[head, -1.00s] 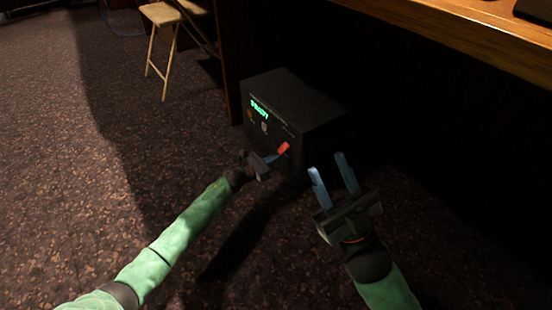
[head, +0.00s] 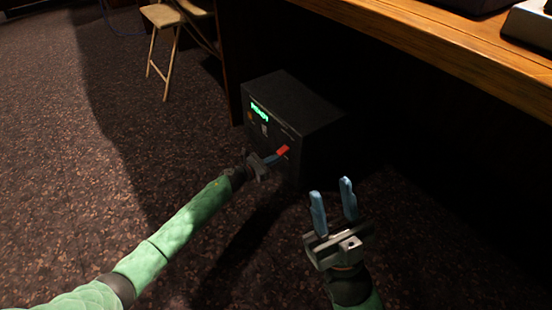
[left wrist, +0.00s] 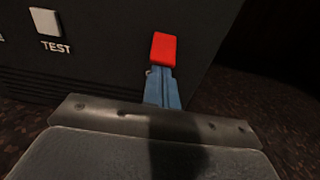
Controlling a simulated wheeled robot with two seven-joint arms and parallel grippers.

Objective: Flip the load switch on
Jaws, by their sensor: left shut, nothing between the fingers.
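A black box (head: 300,103) stands on the carpet under the desk, its front panel lit with green display text (head: 259,110). A red switch lever (head: 283,150) sits low on the right of that panel, and in the left wrist view the red lever (left wrist: 163,48) stands just beyond my fingertips. My left gripper (head: 275,157) is shut with nothing between its fingers; its blue fingertips (left wrist: 162,75) touch or nearly touch the lever's lower end. I cannot tell whether they touch. My right gripper (head: 332,192) is open and empty, right of the box and nearer the camera.
A pale square button (left wrist: 45,21) marked TEST sits left of the lever on the panel. The wooden desk edge (head: 450,50) runs above at upper right. A folding stool (head: 162,18) stands at the back left. Carpet to the left is clear.

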